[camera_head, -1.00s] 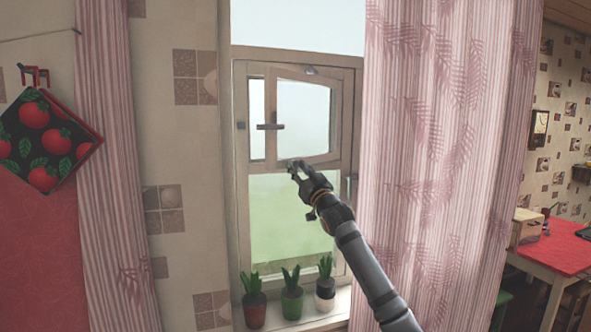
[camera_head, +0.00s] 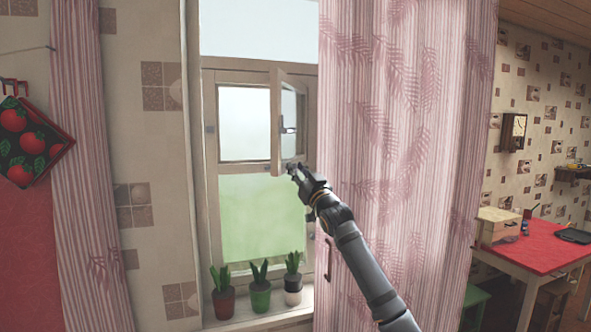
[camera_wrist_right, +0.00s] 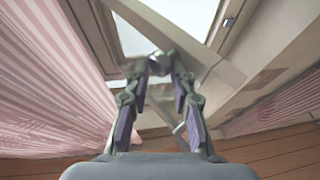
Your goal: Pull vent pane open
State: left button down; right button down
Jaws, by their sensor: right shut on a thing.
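The vent pane (camera_head: 288,120) is a small wooden-framed pane in the upper part of the window. It stands swung out from its opening, seen nearly edge-on, hinged at its right side beside the curtain. A small handle (camera_head: 289,130) shows on it. My right gripper (camera_head: 294,170) is shut on the lower free corner of the pane's frame. In the right wrist view the fingertips (camera_wrist_right: 161,62) meet at the diagonal frame bar (camera_wrist_right: 185,42); the exact contact is partly hidden by the fingers. My left gripper is not in view.
A pink curtain (camera_head: 400,130) hangs close to the right of the pane and behind my right arm. Several potted plants, including a green pot (camera_head: 260,298), stand on the sill below. A red-topped table (camera_head: 540,245) is far right.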

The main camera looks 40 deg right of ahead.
jog(key=shift+d+r, duration=0.15)
jog(key=shift+r, duration=0.4)
jog(key=c, duration=1.5)
grip_release()
jog(key=o, duration=0.4)
jog(key=shift+w+d+f, duration=0.2)
jog(key=shift+d+f, duration=0.15)
jog(key=shift+d, duration=0.15)
jog(key=shift+w+d+f, duration=0.2)
jog(key=shift+d+f, duration=0.1)
jog(key=shift+d, duration=0.2)
jog(key=shift+a+f, duration=0.3)
jog(key=shift+a, duration=0.15)
jog(key=shift+r, duration=0.1)
jog(key=shift+v, duration=3.7)
